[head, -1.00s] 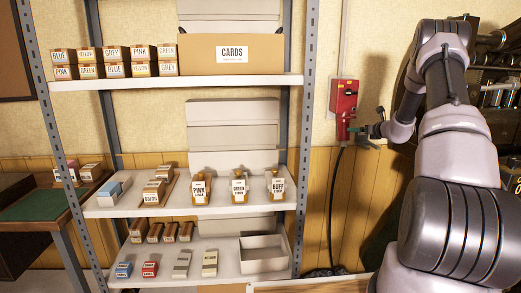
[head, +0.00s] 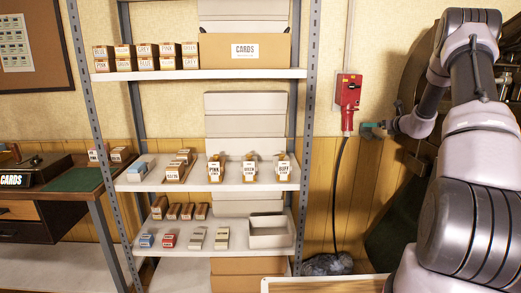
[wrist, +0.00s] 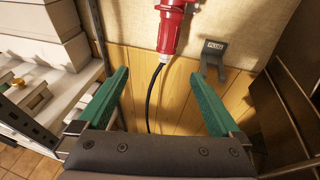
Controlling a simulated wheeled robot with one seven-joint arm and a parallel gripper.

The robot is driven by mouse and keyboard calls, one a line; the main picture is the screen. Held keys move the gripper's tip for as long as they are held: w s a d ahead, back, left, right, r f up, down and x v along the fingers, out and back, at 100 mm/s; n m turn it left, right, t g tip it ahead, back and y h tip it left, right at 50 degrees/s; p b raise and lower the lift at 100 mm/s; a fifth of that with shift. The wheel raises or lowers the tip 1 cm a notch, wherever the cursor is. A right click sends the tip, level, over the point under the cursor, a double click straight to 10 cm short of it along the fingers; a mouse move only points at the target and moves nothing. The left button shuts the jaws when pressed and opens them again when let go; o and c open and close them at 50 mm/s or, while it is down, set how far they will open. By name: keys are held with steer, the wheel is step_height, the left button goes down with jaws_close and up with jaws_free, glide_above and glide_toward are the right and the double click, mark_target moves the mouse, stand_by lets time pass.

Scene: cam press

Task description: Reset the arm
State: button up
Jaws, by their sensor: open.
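My gripper (head: 370,129) is at the end of my arm on the right of the head view, close to the red plug and socket unit (head: 347,100) on the wall. In the wrist view its two green fingers (wrist: 160,100) are spread apart with nothing between them. The red plug (wrist: 169,32) shows beyond the fingertips, with a black cable (wrist: 153,95) hanging from it. A grey wall hook (wrist: 212,60) with a small label, perhaps reading PLUG, is to the right of the plug.
A desk (head: 70,190) with a box marked CARDS is farther left. The black cable runs down to a dark bundle (head: 327,264) on the floor. A dark, large machine stands behind my arm.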

steer(key=s+a+r+n+g+y, duration=0.2)
steer(key=s+a+r+n+g, duration=0.1)
steer(key=s+a+r+n, duration=0.65)
steer(key=s+a+r+n+g+y, duration=0.25)
steer(key=s+a+r+n, duration=0.35)
steer(key=s+a+r, duration=0.6)
steer(key=s+a+f+n+g+h, duration=0.1)
steer(key=s+n, duration=0.5)
steer(key=s, duration=0.9)
steer(key=s+a+f+n+g+h, duration=0.1)
steer(key=s+a+n+h, duration=0.2)
steer(key=s, duration=1.2)
steer(key=n+h, duration=0.2)
steer(key=n, duration=0.2)
steer(key=shift+s+a, duration=0.15)
steer(key=shift+a, duration=0.15)
steer(key=shift+d+n, duration=0.1)
steer(key=shift+n, duration=0.15)
